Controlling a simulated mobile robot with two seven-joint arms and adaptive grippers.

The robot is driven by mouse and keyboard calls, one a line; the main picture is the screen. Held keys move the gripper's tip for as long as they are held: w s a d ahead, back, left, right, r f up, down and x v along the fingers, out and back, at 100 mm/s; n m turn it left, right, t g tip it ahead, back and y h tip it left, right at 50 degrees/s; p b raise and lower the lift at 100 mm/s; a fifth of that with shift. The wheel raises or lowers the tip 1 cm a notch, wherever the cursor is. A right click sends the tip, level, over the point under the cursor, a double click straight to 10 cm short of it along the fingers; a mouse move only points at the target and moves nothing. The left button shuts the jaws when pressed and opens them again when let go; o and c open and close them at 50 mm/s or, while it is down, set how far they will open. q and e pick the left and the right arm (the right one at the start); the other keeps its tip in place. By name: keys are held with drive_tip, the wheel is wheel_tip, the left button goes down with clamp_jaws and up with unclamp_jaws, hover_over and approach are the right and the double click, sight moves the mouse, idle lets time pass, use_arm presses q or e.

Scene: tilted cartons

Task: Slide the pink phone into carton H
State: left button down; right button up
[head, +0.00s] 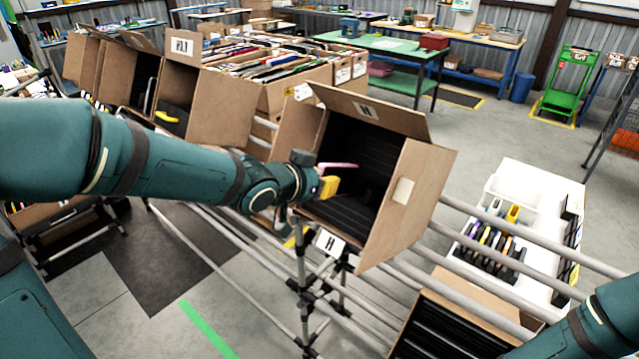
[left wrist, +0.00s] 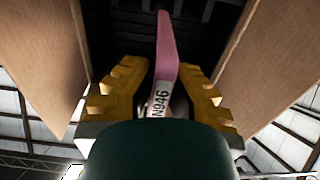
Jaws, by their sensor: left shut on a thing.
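Carton H (head: 400,203) is a tilted brown carton on a pipe rack, with its flaps open and a dark ribbed inside. An H label is on its top flap and another on a plate below its mouth. My left gripper (head: 327,187), with yellow fingers, is at the carton's mouth. It is shut on the pink phone (head: 340,165), a thin slab. In the left wrist view the phone (left wrist: 166,48) stands between the fingers (left wrist: 163,88), its far end pointing into the dark opening between two flaps. A label reading N946 is near its held end. How deep it reaches is unclear.
Carton flaps (left wrist: 38,75) flank the gripper closely on both sides. Other open cartons (head: 222,108) stand to the left. A white table (head: 535,190) with a rack of phone-like slabs is at the right. Another carton (head: 440,325) is low in front. My right arm shows at lower right.

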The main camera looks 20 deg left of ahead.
use_arm(q)
drive_tip(key=shift+f+b+x, duration=0.25)
drive_tip(key=shift+b+x, duration=0.7)
drive_tip(key=shift+x, duration=0.35)
drive_tip(key=shift+s+r, duration=0.1)
drive_tip(key=shift+s+f, duration=0.15)
drive_tip(key=shift+f, duration=0.3)
drive_tip(key=shift+w+f+b, duration=0.1)
drive_tip(key=shift+w+b, duration=0.1)
drive_tip(key=shift+b, duration=0.15)
drive_tip(key=shift+w+d+f, duration=0.1)
drive_tip(key=shift+w, duration=0.1)
drive_tip(key=shift+w+f, duration=0.1)
drive_tip(key=shift+w, duration=0.05)
